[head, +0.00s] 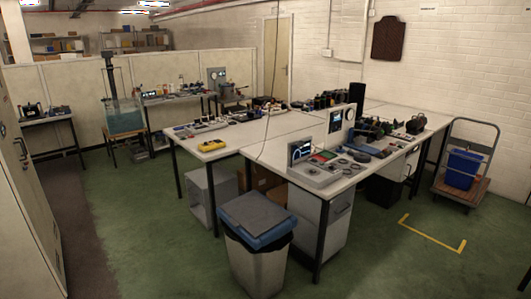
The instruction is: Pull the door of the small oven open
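Neither of my grippers shows in the head view. I cannot make out a small oven for certain. A grey box (205,198) stands on the floor under the left end of the long white table (225,150). I cannot tell whether it has a door. A white cabinet (328,222) stands under the near right part of the tables, partly hidden by a table leg and a bin. A tall pale cabinet (30,195) with a dark handle stands at the left edge, its doors seemingly shut.
A grey bin with a blue lid (256,225) stands in front of the tables. A trolley (462,190) with a blue crate (463,169) stands at the right. A water tank (123,115) sits on a stand at the back left. The green floor (140,215) is clear at left.

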